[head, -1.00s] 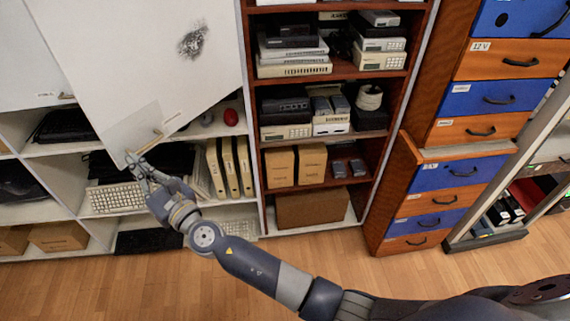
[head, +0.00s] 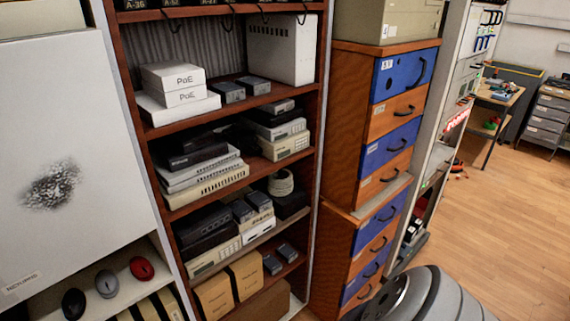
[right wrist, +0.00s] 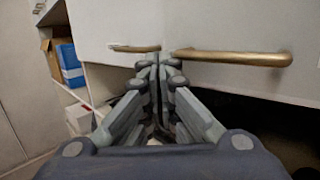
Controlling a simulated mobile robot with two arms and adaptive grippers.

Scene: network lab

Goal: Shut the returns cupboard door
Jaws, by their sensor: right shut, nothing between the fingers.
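The returns cupboard door (head: 95,130) is a white panel with a dark speckled patch and a small label, at the left of the head view. Its right edge lies along the cupboard's side post, and its left edge is out of frame. In the right wrist view, the door (right wrist: 240,30) carries a long brass handle (right wrist: 235,57), beside a second white panel (right wrist: 105,25) with its own brass handle (right wrist: 135,48). I cannot tell if the door is fully flush. My right gripper (right wrist: 160,60) is shut and empty, its tips near the seam between the panels. My left gripper is out of view.
Below the door is an open shelf with a red mouse (head: 141,268) and other mice. A brown shelf unit (head: 135,80) full of equipment stands right of it, then blue and orange drawers (head: 388,150). Open floor (head: 510,200) lies at the right.

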